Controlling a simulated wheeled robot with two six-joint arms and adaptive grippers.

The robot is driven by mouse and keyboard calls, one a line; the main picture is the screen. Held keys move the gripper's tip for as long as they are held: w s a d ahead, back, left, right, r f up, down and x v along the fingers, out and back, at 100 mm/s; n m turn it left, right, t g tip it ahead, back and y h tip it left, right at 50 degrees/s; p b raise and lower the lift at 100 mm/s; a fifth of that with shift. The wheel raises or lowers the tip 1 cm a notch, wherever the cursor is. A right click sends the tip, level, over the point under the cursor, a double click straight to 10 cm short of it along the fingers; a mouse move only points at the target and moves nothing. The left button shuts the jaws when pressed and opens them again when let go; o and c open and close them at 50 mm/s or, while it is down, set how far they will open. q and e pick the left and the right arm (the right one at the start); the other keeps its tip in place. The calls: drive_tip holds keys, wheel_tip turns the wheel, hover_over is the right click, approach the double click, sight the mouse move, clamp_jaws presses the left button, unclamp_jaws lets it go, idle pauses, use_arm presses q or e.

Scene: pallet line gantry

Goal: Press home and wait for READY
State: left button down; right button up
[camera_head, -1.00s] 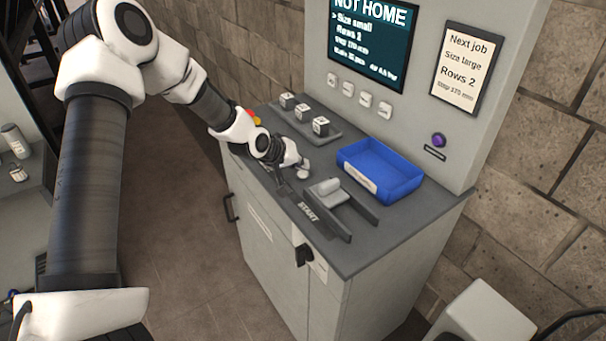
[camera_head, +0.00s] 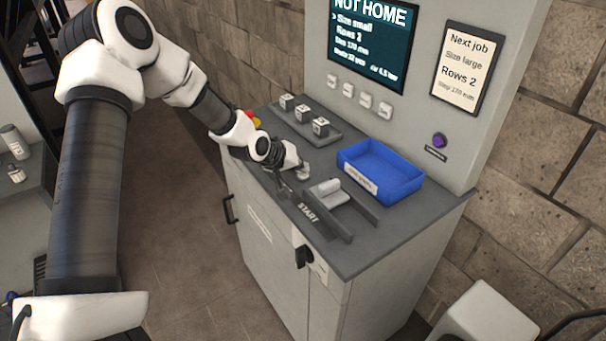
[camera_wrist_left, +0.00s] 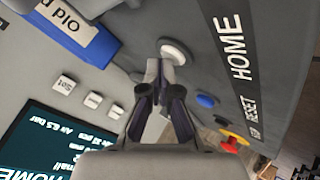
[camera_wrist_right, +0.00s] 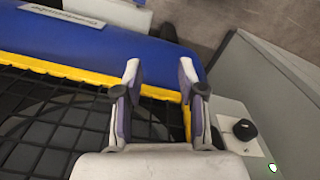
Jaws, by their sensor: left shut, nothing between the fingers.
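In the left wrist view, a pale round button (camera_wrist_left: 176,47) sits beside the HOME label (camera_wrist_left: 229,46). My left gripper (camera_wrist_left: 164,66) is shut and empty, its tips over the near edge of that button. I cannot tell whether they touch it. In the head view my left gripper (camera_head: 291,174) is low over the console top, largely hidden by its wrist.
A blue tray (camera_head: 405,187) and a channel with a START label (camera_head: 308,213) share the console top. Blue (camera_wrist_left: 205,100) and red-yellow (camera_wrist_left: 232,139) controls lie near the left gripper. A black knob (camera_wrist_right: 245,129) is right of the right gripper.

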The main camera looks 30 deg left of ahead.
sight(301, 175)
idle(0.4)
use_arm(q)
drive_tip(key=shift+r+p, duration=0.6)
drive_tip(key=shift+r, duration=0.15)
wheel_tip(301, 175, up, 5)
drive_tip(key=p, duration=0.4)
drive_tip(key=shift+r, duration=0.1)
